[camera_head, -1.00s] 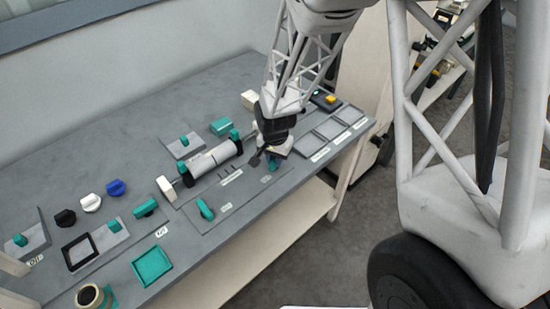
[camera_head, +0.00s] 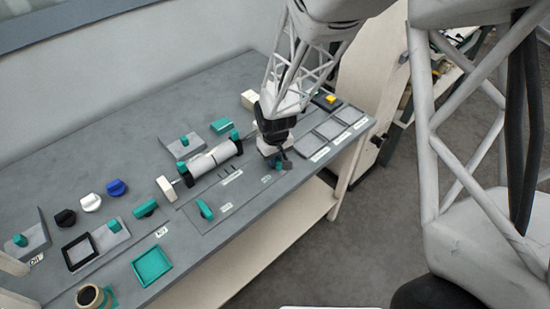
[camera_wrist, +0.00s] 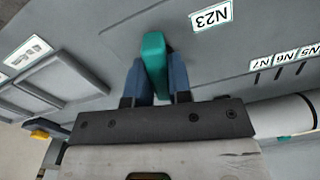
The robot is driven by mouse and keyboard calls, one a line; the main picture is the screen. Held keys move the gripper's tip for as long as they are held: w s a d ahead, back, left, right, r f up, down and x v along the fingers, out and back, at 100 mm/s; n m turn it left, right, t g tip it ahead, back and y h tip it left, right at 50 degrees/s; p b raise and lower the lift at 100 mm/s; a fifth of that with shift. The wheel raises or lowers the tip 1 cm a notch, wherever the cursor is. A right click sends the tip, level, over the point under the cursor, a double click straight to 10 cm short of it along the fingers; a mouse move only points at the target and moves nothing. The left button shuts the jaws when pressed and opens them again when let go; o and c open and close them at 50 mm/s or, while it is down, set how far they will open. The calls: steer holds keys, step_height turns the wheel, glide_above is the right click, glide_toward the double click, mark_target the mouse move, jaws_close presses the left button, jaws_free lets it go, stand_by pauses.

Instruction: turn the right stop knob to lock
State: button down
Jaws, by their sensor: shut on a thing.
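The right stop knob is a teal lever on the grey bench panel; a little of it shows in the head view (camera_head: 278,164). In the wrist view the knob (camera_wrist: 154,60) stands between the two blue fingers of my gripper (camera_wrist: 155,82), which is shut on it. In the head view my gripper (camera_head: 277,160) is low over the panel and hides most of the knob. The other teal stop knob (camera_head: 205,209) stands free to the left. Any lock marking is too small to read.
Flat grey trays (camera_head: 328,130) and a yellow button (camera_head: 331,99) are to the right. The bench's front edge is close by.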

steer(key=shift+n, duration=0.9)
steer(key=c, duration=1)
jaws_free()
steer(key=shift+c, duration=0.2)
steer(key=shift+r, duration=0.1)
steer(key=shift+r, duration=3.85)
